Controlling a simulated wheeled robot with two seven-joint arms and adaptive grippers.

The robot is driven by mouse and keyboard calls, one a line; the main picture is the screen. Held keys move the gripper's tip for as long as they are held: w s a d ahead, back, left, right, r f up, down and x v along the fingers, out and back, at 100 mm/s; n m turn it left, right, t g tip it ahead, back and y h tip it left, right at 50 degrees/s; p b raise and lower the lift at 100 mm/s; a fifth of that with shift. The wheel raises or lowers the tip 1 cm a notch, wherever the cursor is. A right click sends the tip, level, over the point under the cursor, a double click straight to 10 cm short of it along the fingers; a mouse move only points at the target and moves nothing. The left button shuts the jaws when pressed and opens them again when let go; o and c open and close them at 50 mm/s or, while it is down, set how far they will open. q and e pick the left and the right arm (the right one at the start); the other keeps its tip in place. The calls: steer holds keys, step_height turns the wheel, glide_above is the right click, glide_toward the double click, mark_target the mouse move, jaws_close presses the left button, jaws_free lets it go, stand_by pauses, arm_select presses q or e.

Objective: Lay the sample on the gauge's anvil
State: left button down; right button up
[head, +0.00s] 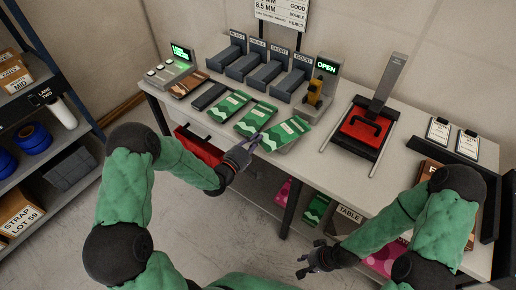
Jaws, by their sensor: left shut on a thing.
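Several green-and-white flat samples lie in a row on the white table. The left one (228,106) and middle one (255,119) lie flat. My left gripper (256,138) is shut on the near edge of the right sample (287,133); whether that sample is lifted is unclear. The gauge (316,92), with a yellow part and a lit screen reading OPEN, stands behind and to the right of it. Its anvil is too small to make out. My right gripper (309,260) is open and empty, low in front of the table.
Grey labelled bins (266,76) stand behind the samples. A brown slab (188,84) and a dark slab (209,96) lie to the left. A red press (362,128) with a tall lever stands right of the gauge. Bare tabletop (322,146) lies between.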

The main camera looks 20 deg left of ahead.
arm_select(q)
steer(key=shift+w+d+f, duration=0.2)
steer(key=shift+w+f, duration=0.05)
steer(key=shift+f, duration=0.1)
steer(key=shift+w+d+f+b, duration=0.1)
steer(key=shift+w+f+b, duration=0.1)
steer(key=shift+f+b, duration=1.2)
steer(key=shift+f+p, duration=0.35)
steer(key=shift+f, duration=0.05)
steer(key=shift+f, duration=0.15)
steer(key=c, duration=1.3)
jaws_free()
steer(key=shift+c, duration=0.2)
